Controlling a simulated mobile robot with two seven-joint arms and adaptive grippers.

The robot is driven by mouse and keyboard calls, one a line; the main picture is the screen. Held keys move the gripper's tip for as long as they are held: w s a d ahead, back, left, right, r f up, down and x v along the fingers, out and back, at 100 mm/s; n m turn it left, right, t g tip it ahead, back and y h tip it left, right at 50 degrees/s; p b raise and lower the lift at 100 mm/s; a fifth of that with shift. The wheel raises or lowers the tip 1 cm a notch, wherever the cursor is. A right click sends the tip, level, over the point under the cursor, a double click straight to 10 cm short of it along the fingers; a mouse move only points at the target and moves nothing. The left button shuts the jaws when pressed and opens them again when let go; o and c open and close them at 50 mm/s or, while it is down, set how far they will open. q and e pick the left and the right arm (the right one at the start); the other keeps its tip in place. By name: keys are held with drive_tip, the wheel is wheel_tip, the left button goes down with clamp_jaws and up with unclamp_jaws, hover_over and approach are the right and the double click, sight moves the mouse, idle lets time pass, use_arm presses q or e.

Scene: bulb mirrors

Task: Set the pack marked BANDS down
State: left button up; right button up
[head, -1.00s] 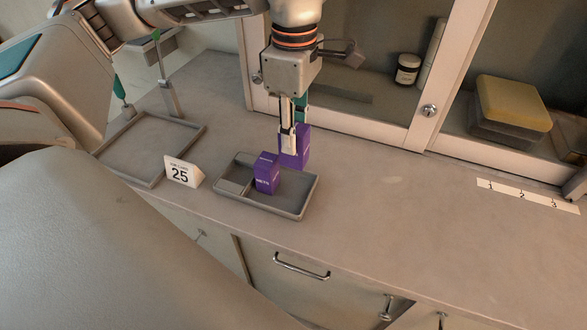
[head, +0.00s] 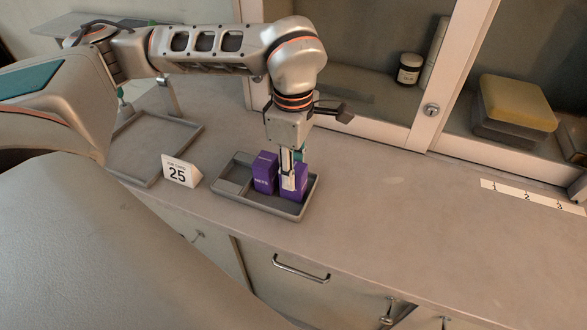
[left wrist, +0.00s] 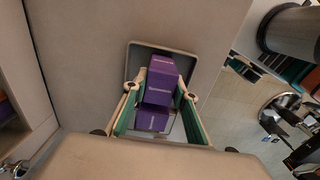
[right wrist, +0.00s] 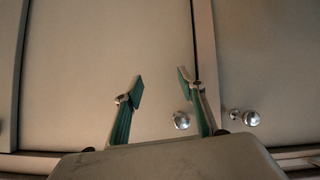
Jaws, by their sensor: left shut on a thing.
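My left gripper (head: 289,184) points down over the right part of a small grey tray (head: 241,203) and is shut on a purple pack (head: 301,178). The held pack is upright, low inside the tray; I cannot tell whether its bottom touches the floor, and its marking is unreadable. A second purple pack (head: 264,174) with white lettering stands in the tray just left of it. In the left wrist view purple packs (left wrist: 161,74) show between and below the fingers. My right gripper (right wrist: 162,88) is open and empty, facing cupboard fronts.
A white sign reading 25 (head: 178,171) stands left of the tray. A larger, empty grey tray (head: 150,182) lies further left. A numbered strip (head: 527,196) lies at the right. The counter (head: 390,215) right of the tray is clear. A glazed cabinet frame (head: 423,110) stands behind.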

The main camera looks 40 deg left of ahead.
use_arm(q)
drive_tip(key=shift+f, duration=0.15)
drive_tip(key=o, duration=1.1)
wheel_tip(320, 180, up, 12)
drive_tip(key=shift+r+p, duration=0.15)
drive_tip(key=shift+p, duration=0.65)
